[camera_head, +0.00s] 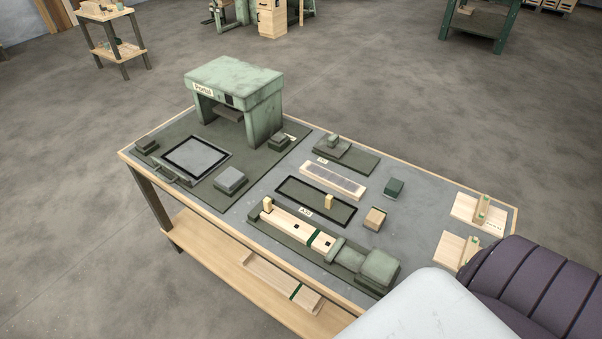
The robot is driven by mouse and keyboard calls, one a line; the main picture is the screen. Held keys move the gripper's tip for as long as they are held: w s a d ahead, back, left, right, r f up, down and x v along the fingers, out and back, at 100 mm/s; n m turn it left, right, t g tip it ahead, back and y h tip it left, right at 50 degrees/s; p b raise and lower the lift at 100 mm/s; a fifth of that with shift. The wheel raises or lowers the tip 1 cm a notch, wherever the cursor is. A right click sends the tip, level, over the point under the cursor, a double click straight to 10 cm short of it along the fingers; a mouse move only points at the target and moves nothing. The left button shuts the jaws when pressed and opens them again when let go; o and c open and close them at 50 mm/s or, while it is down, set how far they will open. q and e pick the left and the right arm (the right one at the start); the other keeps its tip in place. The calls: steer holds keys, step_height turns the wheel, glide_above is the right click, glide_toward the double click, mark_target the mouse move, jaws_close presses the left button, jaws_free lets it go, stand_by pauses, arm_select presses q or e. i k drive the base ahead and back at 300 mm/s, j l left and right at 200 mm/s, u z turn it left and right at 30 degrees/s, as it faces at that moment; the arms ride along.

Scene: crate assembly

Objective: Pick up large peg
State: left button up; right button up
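Several light wooden pieces could be the large peg, and I cannot tell which it is. A small upright wooden block (328,202) stands at the dark-framed tray (290,191). Another upright wooden piece (267,204) stands at the left end of a long plank with square holes (291,223). At the table's right end, a wooden piece with a green mark (482,209) sits on a pale board, and a similar one (468,249) sits on a board nearer. Neither of my grippers is in view.
The workbench (262,165) carries a green press (235,88) at the back left. A wooden cube (375,218) and a dark green block (394,187) stand right of the tray. A green clamp fixture (378,266) is at the front. Planks (280,280) lie on the lower shelf.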

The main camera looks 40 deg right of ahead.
mark_target(329, 201)
steer(key=z, duration=0.45)
steer(key=k+j+z, duration=0.1)
steer(key=z, duration=0.3)
steer(key=k+z, duration=0.1)
steer(key=z, duration=0.35)
